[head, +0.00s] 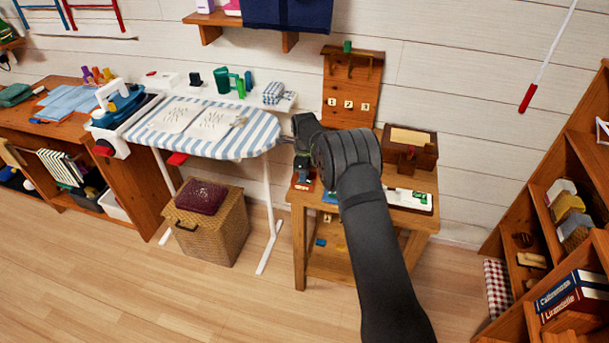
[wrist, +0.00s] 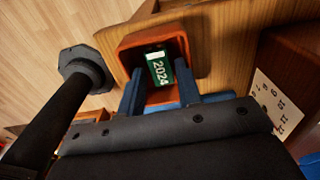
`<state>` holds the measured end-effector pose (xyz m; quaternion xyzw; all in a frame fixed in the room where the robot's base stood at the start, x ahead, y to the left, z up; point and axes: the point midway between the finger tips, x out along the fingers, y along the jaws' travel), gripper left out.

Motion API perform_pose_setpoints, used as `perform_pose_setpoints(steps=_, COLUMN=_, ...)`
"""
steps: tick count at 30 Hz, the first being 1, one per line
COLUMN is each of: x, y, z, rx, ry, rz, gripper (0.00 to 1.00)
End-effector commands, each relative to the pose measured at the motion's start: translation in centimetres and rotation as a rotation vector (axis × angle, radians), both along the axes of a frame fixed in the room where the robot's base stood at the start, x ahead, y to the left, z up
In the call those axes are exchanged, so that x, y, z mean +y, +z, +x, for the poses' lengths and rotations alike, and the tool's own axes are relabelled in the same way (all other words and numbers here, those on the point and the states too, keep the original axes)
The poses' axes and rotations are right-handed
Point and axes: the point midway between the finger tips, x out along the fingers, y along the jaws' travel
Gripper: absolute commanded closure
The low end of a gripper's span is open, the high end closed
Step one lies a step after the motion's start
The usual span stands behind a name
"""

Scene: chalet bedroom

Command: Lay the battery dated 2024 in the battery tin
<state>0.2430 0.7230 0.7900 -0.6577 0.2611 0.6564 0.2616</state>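A green battery (wrist: 159,71) with a white end and the marking 2024 lies inside an orange-red tin (wrist: 124,58), seen in the wrist view. The tin sits near the edge of the small wooden table (wrist: 222,45). In the head view the tin (head: 302,184) shows at the table's left end, below my gripper (head: 302,168). In the wrist view my gripper (wrist: 160,82) has its two blue fingers at the tin, one on each side of the battery, with gaps visible beside it. The fingers look apart and not pressed on the battery.
A board with numbers 1, 2, 3 (head: 351,88) stands behind. A striped ironing board (head: 255,140) is close on the left. My arm hides the table's middle.

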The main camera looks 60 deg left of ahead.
Motion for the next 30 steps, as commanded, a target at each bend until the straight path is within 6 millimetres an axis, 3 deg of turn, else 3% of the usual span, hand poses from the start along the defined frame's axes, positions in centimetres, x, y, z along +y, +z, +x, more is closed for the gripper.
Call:
perform_pose_setpoints(steps=7, x=0.1, y=1.3, z=0.0, rx=-0.001, ry=0.000, rz=0.003, gripper=0.68)
perform_pose_setpoints(steps=21, x=0.1, y=10.9, z=0.0, rx=0.000, ry=0.001, rz=0.003, gripper=0.68)
perform_pose_setpoints(steps=30, x=0.0, y=13.2, z=0.0, rx=0.001, ry=0.001, rz=0.000, gripper=0.68)
